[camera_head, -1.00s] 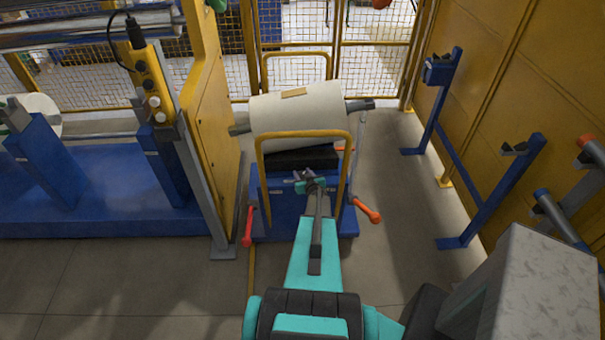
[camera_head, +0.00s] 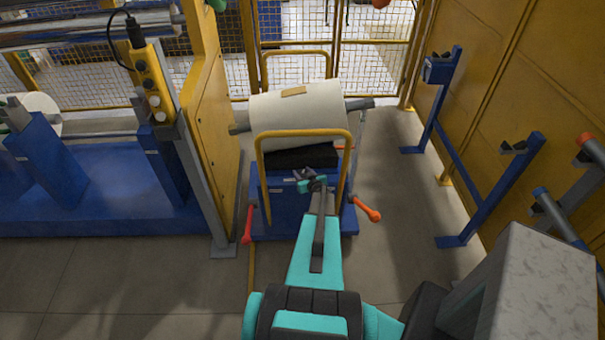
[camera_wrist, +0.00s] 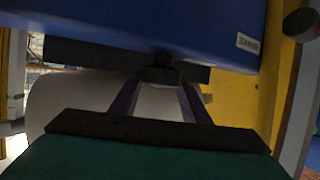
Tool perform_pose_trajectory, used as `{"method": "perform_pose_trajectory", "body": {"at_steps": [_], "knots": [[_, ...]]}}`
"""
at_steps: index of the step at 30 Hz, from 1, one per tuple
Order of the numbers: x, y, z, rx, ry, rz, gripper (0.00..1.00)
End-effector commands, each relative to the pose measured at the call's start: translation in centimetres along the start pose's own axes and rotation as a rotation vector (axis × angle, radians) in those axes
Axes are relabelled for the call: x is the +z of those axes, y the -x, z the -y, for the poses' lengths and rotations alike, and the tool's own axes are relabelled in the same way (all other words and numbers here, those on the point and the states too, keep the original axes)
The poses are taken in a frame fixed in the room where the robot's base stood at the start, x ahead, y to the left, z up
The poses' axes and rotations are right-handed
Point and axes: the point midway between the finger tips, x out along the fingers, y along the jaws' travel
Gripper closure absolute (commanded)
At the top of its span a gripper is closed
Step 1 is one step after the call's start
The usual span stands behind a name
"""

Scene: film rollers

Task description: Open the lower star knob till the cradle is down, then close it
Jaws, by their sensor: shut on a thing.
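The blue cart (camera_head: 280,212) stands ahead in the head view. Its black cradle (camera_head: 298,158) is under a large white roll (camera_head: 300,115), which also shows in the wrist view (camera_wrist: 75,98). My gripper (camera_head: 306,181) is at the cart's near face, inside the yellow handle frame. In the wrist view its two fingers close in on a small dark knob (camera_wrist: 161,70) on the blue cart body. The gripper is shut on this knob. The knob's star shape and any second knob cannot be made out.
The yellow handle frame (camera_head: 304,133) rises in front of the roll. Red-orange levers stick out at the cart's left (camera_head: 248,225) and right (camera_head: 367,209). A blue machine base (camera_head: 90,220) is at left, a blue rack (camera_head: 487,205) at right. Bare floor lies between.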

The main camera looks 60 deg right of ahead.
Motion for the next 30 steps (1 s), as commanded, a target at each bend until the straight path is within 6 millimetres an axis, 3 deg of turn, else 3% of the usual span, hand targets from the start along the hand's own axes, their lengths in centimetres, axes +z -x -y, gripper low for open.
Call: {"method": "perform_pose_trajectory", "body": {"at_steps": [1, 12, 13, 16, 30], "knots": [[0.68, 0.18, -0.32, 0.008, -0.001, 0.011, 0.80], [0.71, 0.16, -0.28, 0.007, 0.000, 0.011, 0.80], [0.71, 0.16, -0.28, 0.007, -0.001, 0.011, 0.53], [0.58, 0.13, -0.22, 0.006, -0.001, 0.009, 0.39], [0.20, 0.39, -0.06, 0.002, 0.000, 0.003, 0.39]]}}
